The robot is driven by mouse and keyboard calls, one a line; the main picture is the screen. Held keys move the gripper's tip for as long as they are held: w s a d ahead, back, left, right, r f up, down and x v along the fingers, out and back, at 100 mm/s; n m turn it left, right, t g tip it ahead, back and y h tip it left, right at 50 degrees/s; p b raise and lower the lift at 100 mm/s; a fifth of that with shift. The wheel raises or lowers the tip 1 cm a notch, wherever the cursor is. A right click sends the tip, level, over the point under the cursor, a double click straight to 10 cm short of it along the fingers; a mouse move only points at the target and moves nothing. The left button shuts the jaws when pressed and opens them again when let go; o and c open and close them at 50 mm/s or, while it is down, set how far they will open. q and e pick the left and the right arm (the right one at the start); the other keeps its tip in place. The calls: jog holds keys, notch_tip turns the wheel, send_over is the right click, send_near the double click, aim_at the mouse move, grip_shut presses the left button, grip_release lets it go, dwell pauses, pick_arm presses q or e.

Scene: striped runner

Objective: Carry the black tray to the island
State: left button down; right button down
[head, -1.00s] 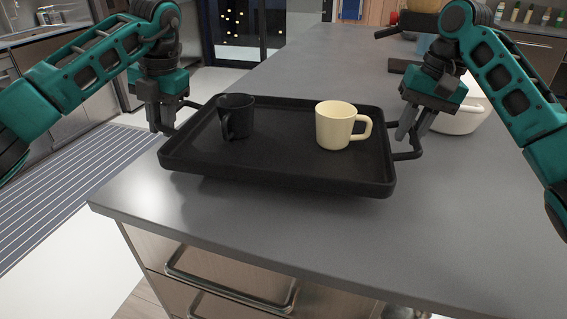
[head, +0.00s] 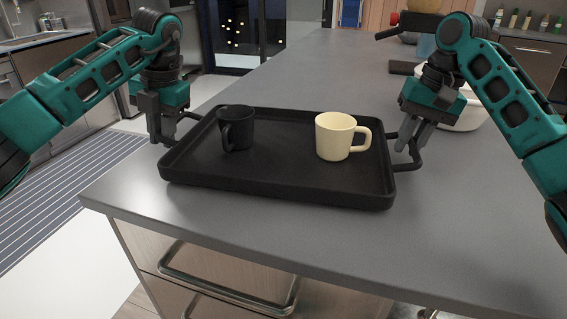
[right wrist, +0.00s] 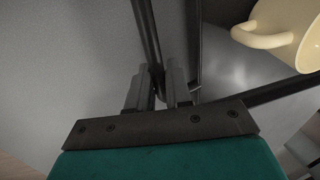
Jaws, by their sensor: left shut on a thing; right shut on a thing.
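The black tray (head: 275,178) is level over the near end of the grey island top (head: 300,232); I cannot tell whether it touches the surface. A black mug (head: 237,128) stands upright on its left half and a cream mug (head: 334,137) stands upright on its right half. My left gripper (head: 160,137) is shut on the tray's left handle. My right gripper (head: 408,146) is shut on the right handle (head: 415,160). In the right wrist view the fingers (right wrist: 160,90) close around the dark handle bar, with the cream mug (right wrist: 285,30) at upper right.
A white bowl (head: 463,115) stands behind my right gripper, partly hidden. A dark board (head: 402,68) lies further back. The island's front edge, with drawers (head: 225,280) below, is close to the tray. A striped runner (head: 65,195) lies on the floor at left.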

pick_arm(q)
jog(key=shift+a+f+b, duration=0.1)
jog(key=shift+f+b, duration=0.3)
jog(key=shift+f, duration=0.15)
pick_arm(e)
jog(key=shift+f, duration=0.55)
pick_arm(q)
jog(key=c, duration=1)
grip_release()
jog(key=shift+c, duration=0.2)
pick_arm(e)
jog(key=c, duration=1)
grip_release()
jog(key=shift+c, duration=0.2)
pick_arm(q)
jog(key=shift+r, duration=0.15)
pick_arm(e)
jog(key=shift+r, duration=0.15)
pick_arm(q)
notch_tip(320, 180, up, 12)
jog(key=d, duration=0.2)
jog(key=shift+s+d+f, duration=0.15)
jog(key=shift+d+f, duration=0.1)
pick_arm(e)
notch_tip(320, 180, up, 12)
jog(key=d, duration=0.2)
jog(key=shift+s+d+f, duration=0.15)
jog(key=shift+f, duration=0.05)
